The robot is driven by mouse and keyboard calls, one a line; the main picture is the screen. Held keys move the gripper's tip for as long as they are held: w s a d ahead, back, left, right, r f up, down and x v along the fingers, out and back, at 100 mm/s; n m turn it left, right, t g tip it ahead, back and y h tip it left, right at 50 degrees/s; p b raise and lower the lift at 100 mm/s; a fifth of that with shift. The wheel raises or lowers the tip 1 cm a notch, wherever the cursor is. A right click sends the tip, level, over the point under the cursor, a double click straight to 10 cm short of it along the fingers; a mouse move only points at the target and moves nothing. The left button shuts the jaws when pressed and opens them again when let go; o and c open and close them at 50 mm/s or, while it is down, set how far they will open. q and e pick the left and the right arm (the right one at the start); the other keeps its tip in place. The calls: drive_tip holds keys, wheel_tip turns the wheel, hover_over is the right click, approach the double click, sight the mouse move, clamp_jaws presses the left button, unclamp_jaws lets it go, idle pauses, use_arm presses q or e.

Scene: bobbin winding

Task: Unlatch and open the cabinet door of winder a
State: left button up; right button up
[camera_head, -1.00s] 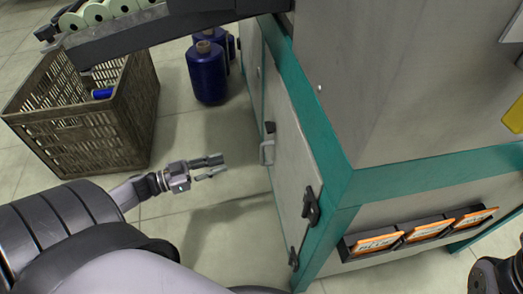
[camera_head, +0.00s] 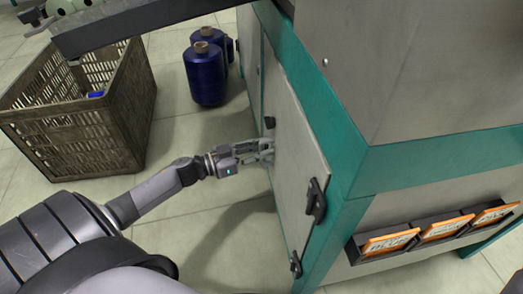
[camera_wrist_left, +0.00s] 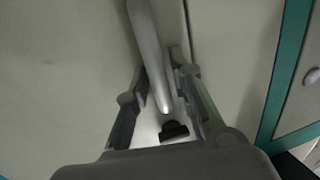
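Winder a's cabinet door (camera_head: 297,150) is a light grey panel in a teal frame. It looks shut or nearly so. A small grey handle sits on its far side, mostly hidden by my left gripper (camera_head: 268,150) in the head view. In the left wrist view the handle (camera_wrist_left: 149,50) is a pale bar between the fingers of my left gripper (camera_wrist_left: 164,78). The fingers stand apart on both sides of it, with no firm grip visible.
A slatted crate (camera_head: 130,125) stands on the floor at the left. Dark blue thread cones (camera_head: 207,80) stand behind the gripper. Orange-labelled bins (camera_head: 440,231) hang on the winder's near side. The floor beside the door is clear.

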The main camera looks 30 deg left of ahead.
use_arm(q)
drive_tip(key=shift+c, duration=0.3)
clamp_jaws()
idle(0.4)
